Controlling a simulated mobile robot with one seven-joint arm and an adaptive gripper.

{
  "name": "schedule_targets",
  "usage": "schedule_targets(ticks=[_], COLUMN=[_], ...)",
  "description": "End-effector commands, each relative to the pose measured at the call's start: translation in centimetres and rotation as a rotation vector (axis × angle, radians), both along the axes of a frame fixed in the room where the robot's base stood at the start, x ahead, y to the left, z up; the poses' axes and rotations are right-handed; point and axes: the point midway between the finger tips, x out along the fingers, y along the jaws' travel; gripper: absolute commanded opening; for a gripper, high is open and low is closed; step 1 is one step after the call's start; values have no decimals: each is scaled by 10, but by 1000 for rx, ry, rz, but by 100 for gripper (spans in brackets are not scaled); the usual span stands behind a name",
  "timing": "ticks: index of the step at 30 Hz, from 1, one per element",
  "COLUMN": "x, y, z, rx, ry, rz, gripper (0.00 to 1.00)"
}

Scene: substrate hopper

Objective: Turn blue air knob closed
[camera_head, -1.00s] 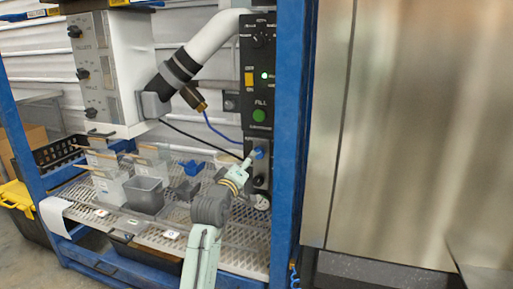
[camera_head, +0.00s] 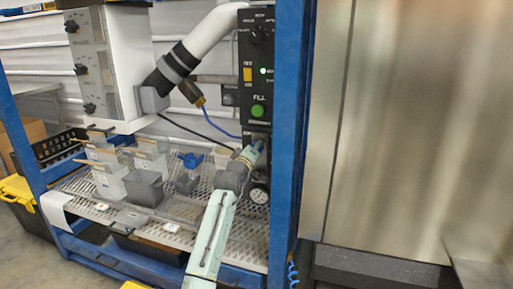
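The blue air knob (camera_head: 259,145) is on the lower part of the black control panel, beneath the green FILL button (camera_head: 258,111). Only a small blue patch of it shows, because the end of my arm covers most of it. My gripper (camera_head: 254,151) is right at the knob, in front of it. I cannot tell whether its fingers touch or grasp the knob. The fingers are too small and too hidden to show whether they are open or shut. A round gauge (camera_head: 258,193) shows below the knob, partly behind my arm.
The blue frame post (camera_head: 288,130) stands close on the right of the panel. A perforated shelf (camera_head: 175,233) to the left holds grey bins (camera_head: 145,188), white containers and a blue part (camera_head: 191,160). A blue hose runs to the panel. A steel cabinet (camera_head: 410,120) fills the right side.

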Motion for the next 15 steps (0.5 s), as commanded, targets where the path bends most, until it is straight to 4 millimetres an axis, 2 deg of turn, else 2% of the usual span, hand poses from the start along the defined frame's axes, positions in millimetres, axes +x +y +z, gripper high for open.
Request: schedule_targets(ticks=[4, 15], x=[0, 0], y=[0, 0], z=[0, 0], rx=[0, 0], ry=[0, 0], rz=[0, 0], gripper=[58, 33])
